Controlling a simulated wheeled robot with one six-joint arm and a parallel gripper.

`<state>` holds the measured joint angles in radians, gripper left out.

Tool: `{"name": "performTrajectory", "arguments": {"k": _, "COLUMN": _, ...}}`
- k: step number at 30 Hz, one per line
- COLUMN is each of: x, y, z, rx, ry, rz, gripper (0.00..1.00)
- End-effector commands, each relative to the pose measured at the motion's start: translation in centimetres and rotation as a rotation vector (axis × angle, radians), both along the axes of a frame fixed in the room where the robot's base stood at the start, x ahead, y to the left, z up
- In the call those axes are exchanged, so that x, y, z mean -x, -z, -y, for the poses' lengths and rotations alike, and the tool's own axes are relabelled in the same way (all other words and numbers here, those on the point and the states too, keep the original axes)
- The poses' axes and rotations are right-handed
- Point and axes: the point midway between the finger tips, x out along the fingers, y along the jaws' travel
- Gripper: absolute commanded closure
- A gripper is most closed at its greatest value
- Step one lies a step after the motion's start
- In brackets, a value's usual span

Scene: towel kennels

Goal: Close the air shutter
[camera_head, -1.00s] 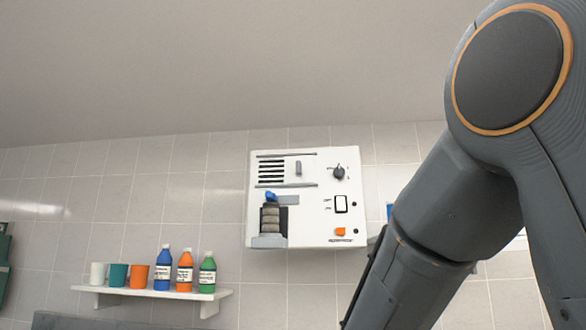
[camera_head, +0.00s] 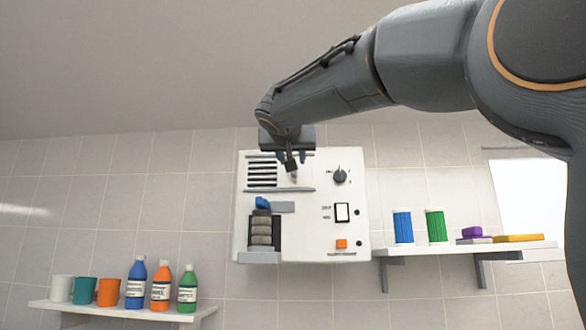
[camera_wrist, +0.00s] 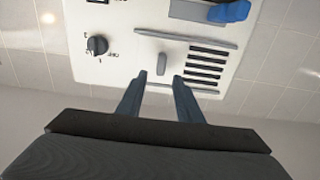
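The air shutter is on the white wall panel (camera_head: 305,228): dark vent slots (camera_head: 262,174) lie between two grey rails, with a small grey upright handle (camera_wrist: 163,63) beside them. The slots show uncovered in both views. My gripper (camera_head: 291,165) is in front of the panel's upper part and hides much of the handle in the head view. In the wrist view, which sees the panel upside down, my gripper (camera_wrist: 159,78) is open and empty. Its two fingertips stand on either side of the handle's line, just short of it in the picture; contact cannot be told.
The panel also carries a dark knob (camera_head: 340,175), a rocker switch (camera_head: 342,212), an orange button (camera_head: 341,244) and a blue-tipped lever (camera_head: 262,203) above rolled towels (camera_head: 261,230). Shelves with bottles and cups (camera_head: 120,311) and with canisters (camera_head: 470,250) flank it below.

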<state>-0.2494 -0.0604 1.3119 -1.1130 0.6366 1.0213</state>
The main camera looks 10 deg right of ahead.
Motion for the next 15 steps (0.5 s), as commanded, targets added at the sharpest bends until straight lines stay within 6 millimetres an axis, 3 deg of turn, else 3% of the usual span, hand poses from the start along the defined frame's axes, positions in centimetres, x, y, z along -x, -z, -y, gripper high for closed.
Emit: {"name": "performTrajectory", "arguments": {"k": 15, "x": -6.3, "y": 0.0, "z": 2.0, "rx": 0.002, "ry": 0.0, "rz": -0.004, "gripper": 0.67}}
